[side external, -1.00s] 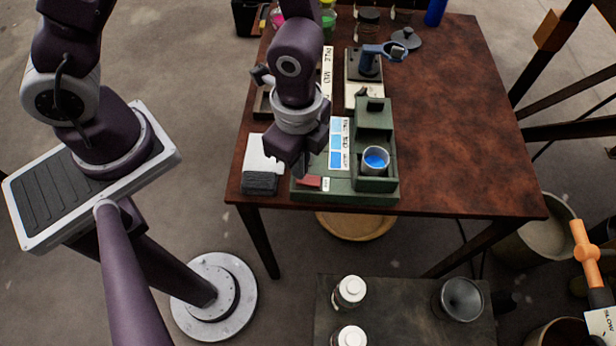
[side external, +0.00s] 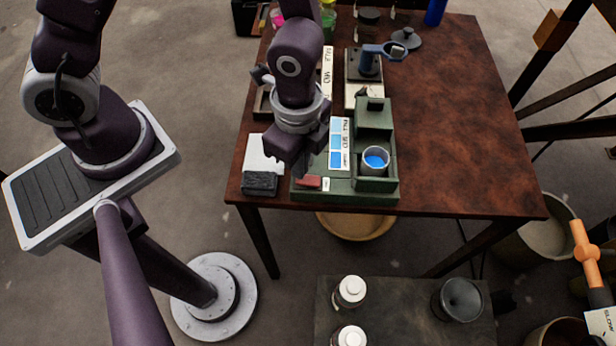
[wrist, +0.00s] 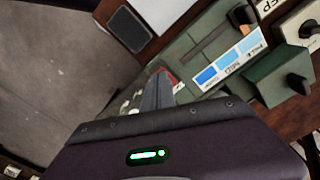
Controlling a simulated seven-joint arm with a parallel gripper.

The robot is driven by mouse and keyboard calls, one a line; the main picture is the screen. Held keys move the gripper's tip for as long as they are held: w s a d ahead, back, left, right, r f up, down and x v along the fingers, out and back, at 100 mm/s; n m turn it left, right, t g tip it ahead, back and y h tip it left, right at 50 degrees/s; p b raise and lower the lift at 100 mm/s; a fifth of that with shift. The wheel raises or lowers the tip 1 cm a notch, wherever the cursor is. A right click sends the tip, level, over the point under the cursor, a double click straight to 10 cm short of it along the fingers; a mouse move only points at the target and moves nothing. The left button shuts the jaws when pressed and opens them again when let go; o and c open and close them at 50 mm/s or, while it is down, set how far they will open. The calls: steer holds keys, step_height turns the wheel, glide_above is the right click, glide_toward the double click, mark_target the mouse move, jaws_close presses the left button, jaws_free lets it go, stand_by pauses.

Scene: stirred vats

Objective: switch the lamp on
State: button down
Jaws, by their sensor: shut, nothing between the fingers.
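A green box-like station (side external: 374,185) stands at the front left of the table, with a blue-shaded colour strip (side external: 339,143) and a cup of blue liquid (side external: 375,160). A small red part (side external: 309,182), which looks like a switch, sits at its front left corner beside a small white label (side external: 326,184). I cannot make out a lamp itself. My gripper (side external: 301,172) is shut and empty, pointing down just above or at the red part. In the wrist view the closed fingers (wrist: 157,92) partly hide the red part (wrist: 174,80); contact cannot be told.
A white pad (side external: 262,154) and a dark grey block (side external: 260,184) lie left of the station. Behind it stand a blue-grey clamp-like device (side external: 370,62) and jars. The right half of the brown table (side external: 460,130) is clear.

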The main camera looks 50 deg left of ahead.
steer(key=shift+f, duration=1)
stand_by(0.7)
steer(key=shift+r, duration=3.55)
steer(key=a+r+n+t, duration=0.3)
steer(key=a+r+n, duration=0.5)
steer(key=r, duration=0.4)
steer(key=s+a+r+n+t, duration=0.2)
steer(key=s+a+r+n, duration=0.3)
steer(key=s+r+n, duration=0.2)
steer(key=shift+s+a+r+t, duration=0.2)
steer(key=shift+s+r+t, duration=0.1)
steer(key=shift+s+r, duration=0.3)
steer(key=shift+w, duration=0.1)
